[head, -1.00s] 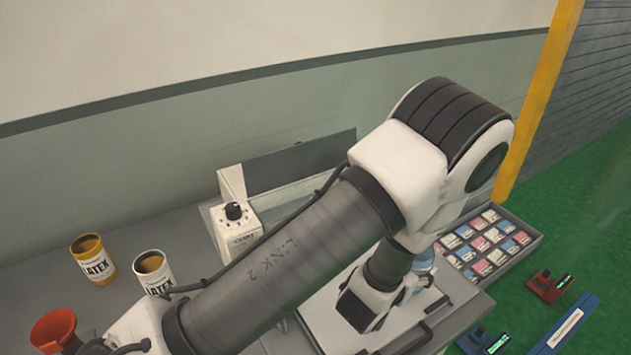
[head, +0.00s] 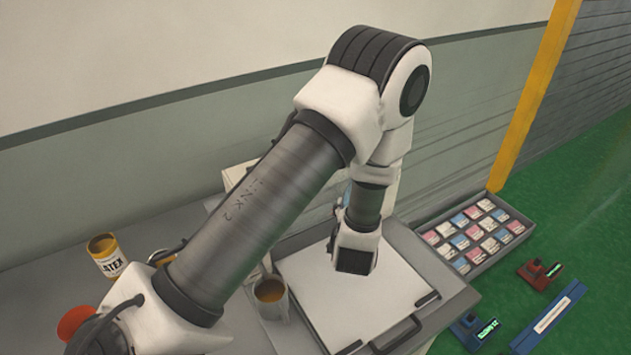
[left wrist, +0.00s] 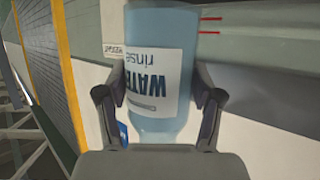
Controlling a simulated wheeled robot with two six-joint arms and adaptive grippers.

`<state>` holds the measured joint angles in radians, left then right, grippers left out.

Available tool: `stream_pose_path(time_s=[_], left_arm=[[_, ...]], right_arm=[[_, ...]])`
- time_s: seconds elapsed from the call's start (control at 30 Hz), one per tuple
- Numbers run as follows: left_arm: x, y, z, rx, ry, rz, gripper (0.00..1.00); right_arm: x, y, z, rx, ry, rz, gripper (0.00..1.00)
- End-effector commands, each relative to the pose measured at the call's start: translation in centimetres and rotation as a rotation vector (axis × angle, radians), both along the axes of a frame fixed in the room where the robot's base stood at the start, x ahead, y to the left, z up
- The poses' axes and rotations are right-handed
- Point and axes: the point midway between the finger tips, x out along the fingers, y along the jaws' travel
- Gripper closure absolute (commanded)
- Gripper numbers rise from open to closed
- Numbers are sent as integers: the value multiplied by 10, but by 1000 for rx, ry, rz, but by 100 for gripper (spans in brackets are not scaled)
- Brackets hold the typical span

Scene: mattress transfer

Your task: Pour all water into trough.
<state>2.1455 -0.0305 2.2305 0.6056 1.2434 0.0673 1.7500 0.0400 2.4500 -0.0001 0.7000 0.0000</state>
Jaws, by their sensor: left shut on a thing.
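A clear blue bottle (left wrist: 160,40) with a white label reading "WATER rinse" fills the middle of the left wrist view, its lettering upside down there. My left gripper (left wrist: 160,103) is shut on it, one finger on each side. In the head view my left arm reaches over the bench, and its wrist hides the gripper and most of the bottle. A white tray (head: 390,285) with dark handles lies below the wrist; I cannot tell whether it is the trough. No water is seen flowing. My right gripper is not in view.
A mug (head: 270,296) with brown contents stands left of the tray. A LATEX tin (head: 107,257) and an orange-red funnel-like cup (head: 76,320) stand further left.

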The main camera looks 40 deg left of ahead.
Motion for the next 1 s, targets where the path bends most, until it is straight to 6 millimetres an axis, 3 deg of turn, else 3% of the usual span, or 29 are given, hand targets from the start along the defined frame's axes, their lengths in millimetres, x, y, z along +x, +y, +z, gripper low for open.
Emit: stream_pose_path(time_s=[0.47, 1.0], left_arm=[[0, 2, 3, -32, -7, 5, 85], [-1, 10, 10, -283, -46, 6, 85]], right_arm=[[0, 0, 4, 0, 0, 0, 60], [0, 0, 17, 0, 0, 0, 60]])
